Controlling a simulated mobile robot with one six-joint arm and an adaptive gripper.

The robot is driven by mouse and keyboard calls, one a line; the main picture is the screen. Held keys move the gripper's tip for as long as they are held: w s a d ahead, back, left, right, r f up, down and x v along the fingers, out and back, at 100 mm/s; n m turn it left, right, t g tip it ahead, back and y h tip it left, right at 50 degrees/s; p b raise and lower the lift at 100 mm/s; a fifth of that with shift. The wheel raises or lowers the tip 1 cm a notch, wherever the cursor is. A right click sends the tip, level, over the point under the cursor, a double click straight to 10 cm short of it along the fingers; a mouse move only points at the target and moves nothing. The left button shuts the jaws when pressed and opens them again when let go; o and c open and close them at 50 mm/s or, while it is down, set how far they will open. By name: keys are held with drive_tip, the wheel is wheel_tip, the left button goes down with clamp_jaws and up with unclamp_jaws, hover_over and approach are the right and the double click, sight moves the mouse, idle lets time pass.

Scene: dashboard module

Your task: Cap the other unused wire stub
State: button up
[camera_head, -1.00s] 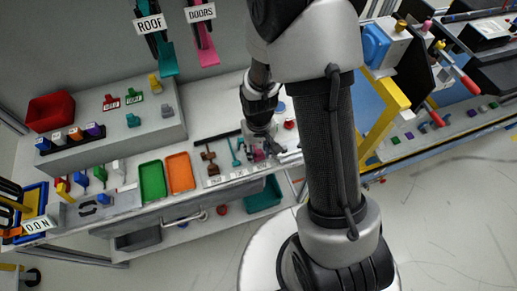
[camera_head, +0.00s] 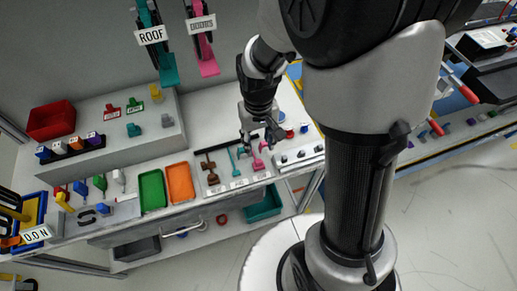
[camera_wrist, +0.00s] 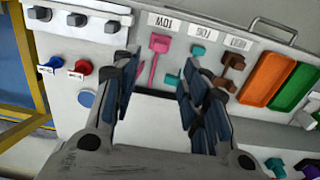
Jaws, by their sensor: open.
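My gripper (camera_head: 260,138) is open and empty above the worktop, beside the pink tool-like piece (camera_head: 258,161). In the wrist view its fingers (camera_wrist: 157,85) are spread, with bare pale surface between them and the pink piece (camera_wrist: 158,46) beyond. A small red piece (camera_wrist: 83,67) and a small blue piece (camera_wrist: 55,62) lie left of the fingers. I cannot tell whether they are caps. A teal hanging strand (camera_head: 168,68) marked ROOF and a pink one (camera_head: 208,67) marked DOORS hang at the back. No wire stub is clearly identifiable.
A teal piece (camera_head: 232,165) and a brown piece (camera_head: 211,178) lie left of the pink one. Orange (camera_head: 180,182) and green (camera_head: 152,190) trays sit further left. A white strip with several dark knobs (camera_head: 301,154) lies at right. A red bin (camera_head: 51,120) stands back left.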

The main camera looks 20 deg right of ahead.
sight(258, 161)
drive_tip(key=shift+r, duration=0.6)
drive_tip(key=shift+c, duration=0.5)
drive_tip(key=shift+c, duration=0.6)
drive_tip(key=shift+f+m+p, duration=0.15)
drive_tip(key=shift+m+p, duration=0.35)
drive_tip(key=shift+m, duration=0.7)
drive_tip(key=shift+c, duration=1.4)
drive_tip(key=m, duration=0.2)
drive_tip(key=m+p, duration=0.1)
drive_tip(key=shift+f+m, duration=0.35)
drive_tip(key=shift+m, duration=0.05)
drive_tip(key=shift+c, duration=1.2)
drive_tip(key=m, duration=0.2)
drive_tip(key=m+p, duration=0.1)
drive_tip(key=m, duration=0.1)
drive_tip(key=shift+f, duration=0.4)
clamp_jaws()
drive_tip(key=m+p, duration=0.1)
drive_tip(key=m, duration=0.2)
drive_tip(key=f+m, duration=0.1)
drive_tip(key=m, duration=0.2)
drive_tip(key=shift+f+p, duration=0.15)
drive_tip(key=shift+p, duration=0.2)
drive_tip(key=shift+f+b, duration=2.4)
drive_tip(key=shift+f, duration=0.65)
